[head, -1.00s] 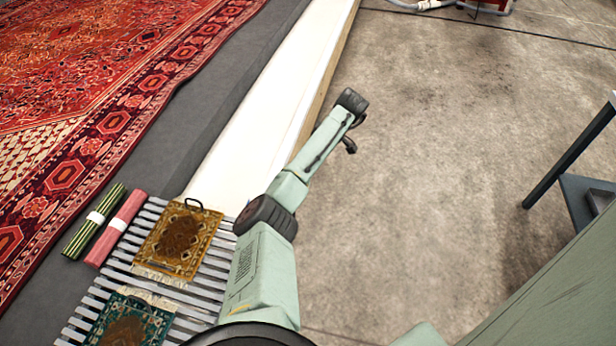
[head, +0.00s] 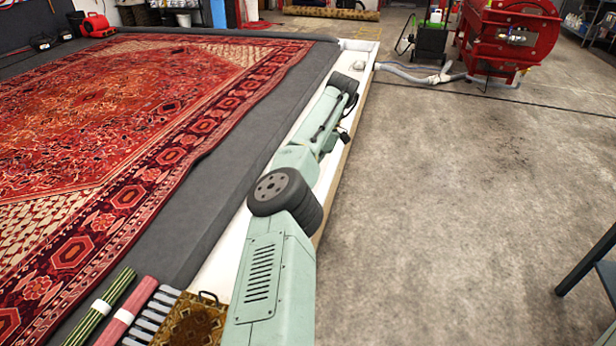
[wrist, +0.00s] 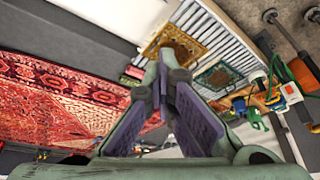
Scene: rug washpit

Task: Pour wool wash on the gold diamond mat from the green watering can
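The gold diamond mat (head: 190,318) lies at the bottom of the head view on a slatted rack, partly hidden by my arm and cut by the frame.
A green mat (wrist: 220,75) lies beside the gold one. Two rolled rugs, green striped (head: 104,308) and pink (head: 128,312), lie left of the rack. A large red rug (head: 110,150) fills the left. Open concrete (head: 450,200) is at right; a red machine (head: 508,38) stands behind.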

